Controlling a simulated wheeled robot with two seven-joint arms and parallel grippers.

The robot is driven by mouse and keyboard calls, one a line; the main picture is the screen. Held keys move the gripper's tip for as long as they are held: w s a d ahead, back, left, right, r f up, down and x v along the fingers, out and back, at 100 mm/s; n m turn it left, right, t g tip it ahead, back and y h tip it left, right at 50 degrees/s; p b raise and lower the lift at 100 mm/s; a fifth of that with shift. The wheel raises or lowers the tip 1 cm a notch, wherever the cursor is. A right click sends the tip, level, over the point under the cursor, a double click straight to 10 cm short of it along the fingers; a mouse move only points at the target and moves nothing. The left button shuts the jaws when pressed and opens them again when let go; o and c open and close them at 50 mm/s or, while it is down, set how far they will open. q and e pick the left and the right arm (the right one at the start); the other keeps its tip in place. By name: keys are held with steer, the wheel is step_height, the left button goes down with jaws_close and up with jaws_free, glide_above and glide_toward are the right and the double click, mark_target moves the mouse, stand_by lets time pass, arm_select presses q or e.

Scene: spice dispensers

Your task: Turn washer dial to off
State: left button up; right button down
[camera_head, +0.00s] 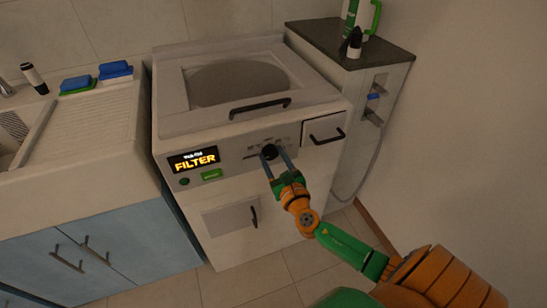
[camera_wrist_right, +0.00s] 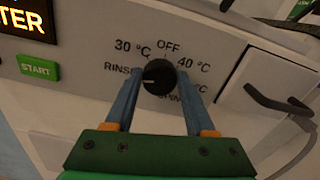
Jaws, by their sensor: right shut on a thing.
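The washer (camera_head: 225,190) stands between the sink unit and a dark-topped side cabinet. Its round black dial (camera_wrist_right: 158,79) is on the front panel and also shows in the head view (camera_head: 269,153). A light mark on the dial points left, toward the RINSE label (camera_wrist_right: 117,70). The OFF label (camera_wrist_right: 168,46) is above the dial, between 30 °C and 40 °C. A SPIN label below is partly hidden. My right gripper (camera_wrist_right: 158,74) is shut on the dial, with one blue finger on each side. My left gripper is not in view.
A lit display (camera_head: 194,160) reads FILTER, above a green START button (camera_head: 211,174). A drawer with a black handle (camera_head: 326,136) is close to the right of the dial. A lid handle (camera_head: 260,107) is above. Floor in front is clear apart from my arm.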

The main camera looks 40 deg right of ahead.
steer(key=shift+m, duration=0.4)
steer(key=m+b, duration=0.1)
steer(key=m, duration=0.3)
steer(key=shift+f+b, duration=0.1)
steer(key=shift+b, duration=0.25)
steer(key=m+b, duration=0.1)
steer(key=m, duration=0.4)
steer(key=shift+d, duration=0.15)
steer(key=m, duration=0.5)
steer(key=shift+f+b, duration=0.1)
steer(key=shift+b, duration=0.3)
steer(key=shift+d+m, duration=0.1)
steer(key=shift+m, duration=2.4)
steer(key=shift+c, duration=1.2)
jaws_free()
steer(key=shift+s, duration=0.1)
